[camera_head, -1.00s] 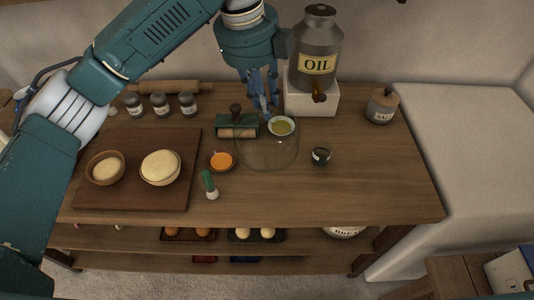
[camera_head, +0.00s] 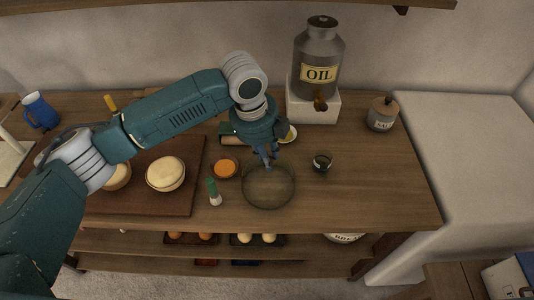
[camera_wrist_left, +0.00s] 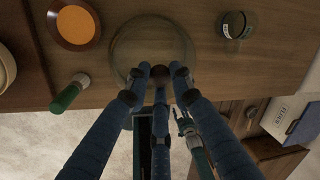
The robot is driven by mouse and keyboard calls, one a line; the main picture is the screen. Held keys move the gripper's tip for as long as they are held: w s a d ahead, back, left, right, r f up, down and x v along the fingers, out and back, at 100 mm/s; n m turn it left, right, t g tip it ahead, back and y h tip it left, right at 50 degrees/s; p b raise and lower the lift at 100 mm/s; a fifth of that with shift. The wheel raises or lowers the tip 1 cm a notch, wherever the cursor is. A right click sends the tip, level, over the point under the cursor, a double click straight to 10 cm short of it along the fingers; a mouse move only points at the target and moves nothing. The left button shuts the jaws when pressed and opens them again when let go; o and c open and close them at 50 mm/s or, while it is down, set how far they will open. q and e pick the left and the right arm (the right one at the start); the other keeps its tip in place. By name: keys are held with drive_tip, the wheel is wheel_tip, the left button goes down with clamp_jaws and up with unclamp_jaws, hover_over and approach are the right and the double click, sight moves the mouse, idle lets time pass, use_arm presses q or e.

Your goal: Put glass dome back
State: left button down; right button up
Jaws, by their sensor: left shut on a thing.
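The clear glass dome (camera_head: 268,190) is near the front edge of the wooden table, right of the green-capped bottle. Its rim shows as a faint circle in the left wrist view (camera_wrist_left: 118,60). My left gripper (camera_head: 267,160) is above the dome, with its fingers shut on the dome's dark knob (camera_wrist_left: 179,69). I cannot tell whether the rim touches the table. A small dish with yellow-green contents (camera_head: 290,134) stands behind, partly hidden by my gripper.
The oil can (camera_head: 318,55) sits behind on a white block (camera_head: 325,108).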

use_arm(q)
drive_tip(key=c, duration=1.5)
unclamp_jaws()
drive_tip(key=r, duration=0.4)
drive_tip(key=s+a+r+b, duration=0.1)
drive_tip(key=r, duration=0.3)
drive_tip(key=a+r+b, duration=0.1)
drive_tip(key=r, duration=0.3)
drive_tip(key=shift+s, duration=0.15)
drive_tip(key=shift+s+f, duration=0.1)
